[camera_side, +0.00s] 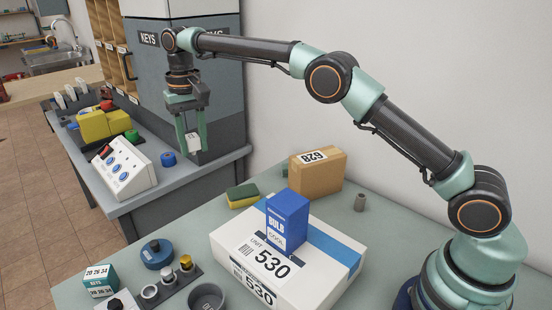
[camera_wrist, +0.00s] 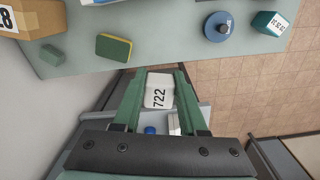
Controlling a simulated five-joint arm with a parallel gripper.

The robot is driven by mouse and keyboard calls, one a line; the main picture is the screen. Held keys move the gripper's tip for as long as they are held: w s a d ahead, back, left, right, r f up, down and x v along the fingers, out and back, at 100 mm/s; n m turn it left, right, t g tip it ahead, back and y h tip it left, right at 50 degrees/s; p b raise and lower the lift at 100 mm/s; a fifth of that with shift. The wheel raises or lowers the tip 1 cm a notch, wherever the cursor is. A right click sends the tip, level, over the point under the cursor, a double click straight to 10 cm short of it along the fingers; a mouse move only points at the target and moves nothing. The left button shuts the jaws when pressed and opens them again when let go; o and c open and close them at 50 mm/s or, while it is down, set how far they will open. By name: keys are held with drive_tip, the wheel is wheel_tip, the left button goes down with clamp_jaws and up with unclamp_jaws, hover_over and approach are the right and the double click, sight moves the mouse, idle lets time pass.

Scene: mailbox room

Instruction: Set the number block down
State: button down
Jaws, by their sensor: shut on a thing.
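The number block (camera_side: 193,140) is small and white. In the wrist view it shows the printed number 722 (camera_wrist: 158,92). My gripper (camera_side: 191,147) is shut on it, with one green finger on either side. It hangs in the air near the grey cabinet, above the far grey counter (camera_side: 175,185). In the wrist view the gripper (camera_wrist: 158,95) holds the block between its fingertips, with counter items partly hidden behind it.
The near table bears a 530 carton (camera_side: 300,265), a blue bulb box (camera_side: 287,218), a brown 628 box (camera_side: 317,173) and a sponge (camera_side: 242,195).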

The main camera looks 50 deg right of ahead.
sight(199, 232)
drive_tip(key=a+f, duration=0.1)
drive_tip(key=f, duration=0.5)
drive_tip(key=a+f+n, duration=0.1)
drive_tip(key=f, duration=0.6)
drive_tip(key=s+a+f+n, duration=0.1)
drive_tip(key=f, duration=0.6)
drive_tip(key=shift+s+a, duration=0.1)
drive_tip(key=shift+a, duration=0.15)
drive_tip(key=shift+f, duration=0.15)
drive_tip(key=shift+c, duration=2.3)
unclamp_jaws()
